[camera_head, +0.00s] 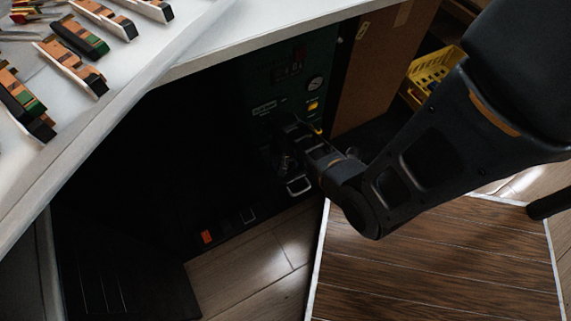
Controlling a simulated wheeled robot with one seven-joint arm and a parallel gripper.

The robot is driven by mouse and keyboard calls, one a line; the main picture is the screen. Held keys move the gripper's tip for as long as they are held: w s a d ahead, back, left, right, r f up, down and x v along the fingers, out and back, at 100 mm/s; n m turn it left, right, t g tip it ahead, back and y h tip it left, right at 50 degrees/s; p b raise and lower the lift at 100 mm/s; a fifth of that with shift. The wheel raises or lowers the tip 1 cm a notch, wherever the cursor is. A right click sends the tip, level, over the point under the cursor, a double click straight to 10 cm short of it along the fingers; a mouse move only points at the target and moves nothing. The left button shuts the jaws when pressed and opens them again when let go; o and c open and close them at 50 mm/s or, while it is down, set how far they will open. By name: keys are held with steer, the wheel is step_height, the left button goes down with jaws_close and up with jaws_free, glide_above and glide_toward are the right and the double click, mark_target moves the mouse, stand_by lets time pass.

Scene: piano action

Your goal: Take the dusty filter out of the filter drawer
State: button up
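A dark green machine (293,88) stands in shadow under the white worktop, with a round gauge and a yellow label on its front. A pale metal loop like a handle (299,187) shows low on its front; I cannot tell whether it belongs to the filter drawer. My gripper (288,150) reaches in from the right, close in front of the machine. Its fingers are dark against a dark background, so I cannot tell whether they are open or touching anything. I cannot make out the dusty filter; the arm and shadow hide much of that area.
The white worktop (180,62) overhangs the machine, with several piano action parts at upper left. A brown board (375,70) stands right of the machine, and a yellow basket (432,72) lies beyond it. A wooden platform (420,265) lies below my arm. Bare floor (255,265) shows at bottom centre.

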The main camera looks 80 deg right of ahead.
mark_target(286, 164)
step_height(286, 164, up, 10)
steer(key=p, duration=0.5)
steer(key=shift+p, duration=0.3)
steer(key=shift+d+f, duration=0.1)
